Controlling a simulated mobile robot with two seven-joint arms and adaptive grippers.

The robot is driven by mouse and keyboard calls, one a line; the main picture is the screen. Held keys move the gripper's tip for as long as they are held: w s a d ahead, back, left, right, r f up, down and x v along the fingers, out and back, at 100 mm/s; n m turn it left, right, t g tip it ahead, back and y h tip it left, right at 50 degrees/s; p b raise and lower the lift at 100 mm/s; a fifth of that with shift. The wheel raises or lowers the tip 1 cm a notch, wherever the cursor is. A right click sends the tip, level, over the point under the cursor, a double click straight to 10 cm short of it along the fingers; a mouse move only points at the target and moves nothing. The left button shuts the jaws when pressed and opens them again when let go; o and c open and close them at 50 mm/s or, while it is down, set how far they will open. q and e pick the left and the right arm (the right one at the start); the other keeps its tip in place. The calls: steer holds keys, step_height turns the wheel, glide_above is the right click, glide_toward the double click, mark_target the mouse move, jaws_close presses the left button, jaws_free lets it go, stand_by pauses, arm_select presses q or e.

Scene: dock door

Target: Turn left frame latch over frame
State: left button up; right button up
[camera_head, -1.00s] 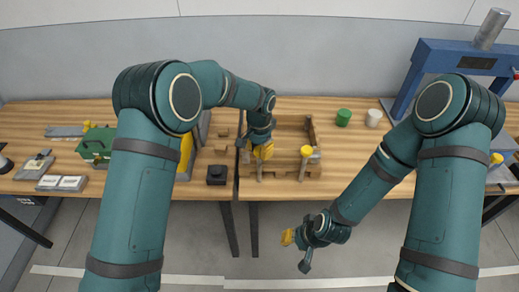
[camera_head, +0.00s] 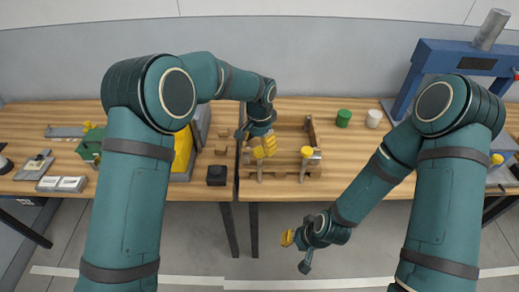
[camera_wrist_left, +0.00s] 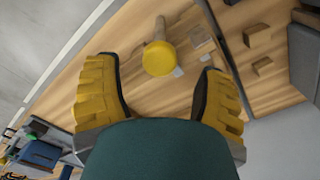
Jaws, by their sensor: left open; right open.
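A light wooden frame (camera_head: 312,130) stands on the bench in the head view, with yellow-headed latches at its front corners. The left frame latch (camera_head: 258,152) is partly crowded by my left gripper (camera_head: 268,144), which is open just above and behind it. In the left wrist view, a round yellow latch head (camera_wrist_left: 158,58) on a pale wooden stem shows between the spread yellow fingers of my left gripper (camera_wrist_left: 158,80), touching neither that I can see. The right frame latch (camera_head: 307,152) stands clear. My right gripper (camera_head: 288,238) is open and empty, low in front of the bench.
A black block (camera_head: 216,175) and a yellow item (camera_head: 183,152) lie left of the frame. A green cylinder (camera_head: 343,117) and a white cylinder (camera_head: 373,118) stand right of it. A blue press (camera_head: 425,62) is at the far right. The bench front between frame and press is clear.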

mark_target(259, 150)
arm_select(q)
step_height(259, 150, up, 9)
steer(key=shift+f, duration=0.15)
stand_by(0.4)
steer(key=s+a+f+n+h+b, duration=0.15)
steer(key=s+f, duration=0.25)
steer(key=f, duration=0.5)
steer(key=s+a+f+n+h, duration=0.1)
steer(key=s+a+f+n, duration=0.2)
steer(key=f, duration=0.6)
steer(key=s+a+f+n, duration=0.2)
steer(key=s+f, duration=0.1)
steer(key=s, duration=0.3)
steer(key=s+a+f+n+t+h+b, duration=0.1)
steer(key=s+f+n, duration=0.1)
steer(key=s+f, duration=0.2)
steer(key=s+a+f+n+t, duration=0.1)
steer(key=s+a+f+n, duration=0.1)
steer(key=s, duration=0.6)
steer(key=shift+a+f+n+b, duration=0.3)
steer(key=shift+f+n, duration=0.05)
steer(key=shift+f, duration=0.3)
steer(key=shift+h, duration=0.25)
steer(key=shift+c, duration=0.2)
